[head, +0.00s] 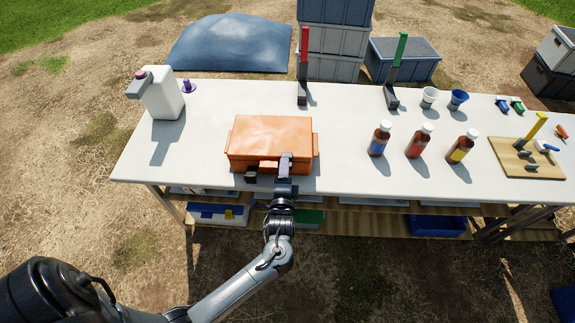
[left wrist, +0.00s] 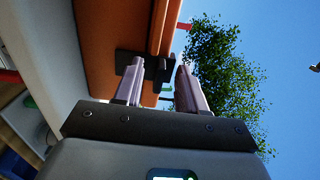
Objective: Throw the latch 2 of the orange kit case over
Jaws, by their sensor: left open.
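The orange kit case (head: 272,133) stands shut near the front edge of the white table, and its front also shows in the left wrist view (left wrist: 104,40). My left gripper (head: 285,158) is at the case's front, right of the middle. In the left wrist view its fingers (left wrist: 160,66) are apart, with a dark latch (left wrist: 155,63) on the case front between or just beyond the tips; I cannot tell if they touch it. Another dark piece (head: 251,174) shows at the case front, left of the gripper. No latch number is readable. My right gripper is in neither view.
A white jug (head: 164,97) stands at the table's left. Several capped bottles (head: 419,140) stand right of the case. A wooden board (head: 530,160) with a yellow-handled tool lies further right. The tabletop directly left of the case is clear.

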